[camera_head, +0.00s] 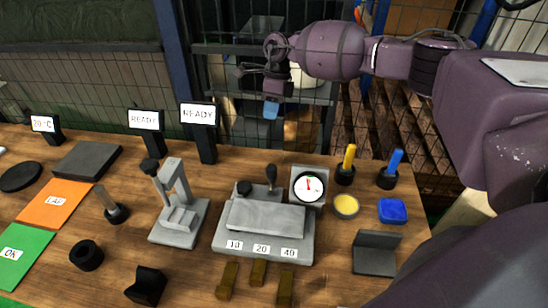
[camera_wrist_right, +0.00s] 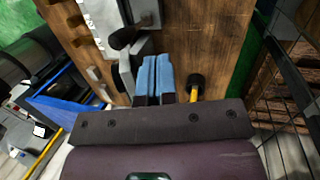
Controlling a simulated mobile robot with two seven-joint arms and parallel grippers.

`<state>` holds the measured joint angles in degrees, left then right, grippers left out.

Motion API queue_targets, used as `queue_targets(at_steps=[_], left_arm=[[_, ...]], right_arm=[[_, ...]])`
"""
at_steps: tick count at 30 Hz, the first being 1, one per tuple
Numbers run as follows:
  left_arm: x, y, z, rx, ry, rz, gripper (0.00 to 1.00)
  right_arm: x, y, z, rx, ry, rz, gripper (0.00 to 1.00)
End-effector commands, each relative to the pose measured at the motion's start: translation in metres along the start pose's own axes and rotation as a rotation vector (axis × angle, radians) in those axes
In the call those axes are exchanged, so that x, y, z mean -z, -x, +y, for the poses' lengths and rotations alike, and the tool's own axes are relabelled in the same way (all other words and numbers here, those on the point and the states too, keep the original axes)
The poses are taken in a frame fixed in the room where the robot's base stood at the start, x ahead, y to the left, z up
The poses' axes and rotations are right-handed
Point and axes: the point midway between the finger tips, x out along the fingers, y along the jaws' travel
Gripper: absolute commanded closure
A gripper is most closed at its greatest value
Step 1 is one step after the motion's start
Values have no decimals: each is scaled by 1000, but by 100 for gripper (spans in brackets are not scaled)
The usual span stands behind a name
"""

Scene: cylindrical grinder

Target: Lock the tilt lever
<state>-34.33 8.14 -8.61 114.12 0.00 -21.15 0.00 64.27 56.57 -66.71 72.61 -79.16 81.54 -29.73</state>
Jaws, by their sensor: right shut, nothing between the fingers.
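A grey tilting fixture (camera_head: 264,220) with plates marked 10, 20 and 40 stands on the wooden bench in the head view. A lever with a black handle (camera_head: 271,176) stands upright at its back edge, and a small black knob (camera_head: 243,188) sits at its back left. In the wrist view a black handle (camera_wrist_right: 124,38) shows just left of the fingertips; it looks like the lever. My right gripper (camera_head: 270,109) has blue fingertips and is raised beyond the bench's back edge, apart from the lever. In the wrist view its fingers (camera_wrist_right: 155,76) are together and empty. My left gripper is out of view.
A dial gauge (camera_head: 309,187) stands right of the lever. Yellow (camera_head: 348,162) and blue (camera_head: 393,168) handled tools stand in black holders farther right. A grey stand (camera_head: 177,210) is to the left. Wire fencing and a rack lie behind the bench.

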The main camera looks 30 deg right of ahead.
Motion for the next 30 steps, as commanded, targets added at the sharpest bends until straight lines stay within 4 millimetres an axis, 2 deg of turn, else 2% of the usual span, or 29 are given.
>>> queue_targets(at_steps=[4, 11, 28, 30], left_arm=[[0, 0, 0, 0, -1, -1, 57], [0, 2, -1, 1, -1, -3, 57], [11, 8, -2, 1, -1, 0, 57], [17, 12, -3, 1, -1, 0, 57]], right_arm=[[16, 1, 7, -38, -34, 102, 100], [20, -8, 10, -49, -61, 122, 100], [31, -102, 15, -51, -60, 119, 100], [30, -102, 27, -49, -57, 120, 100]])
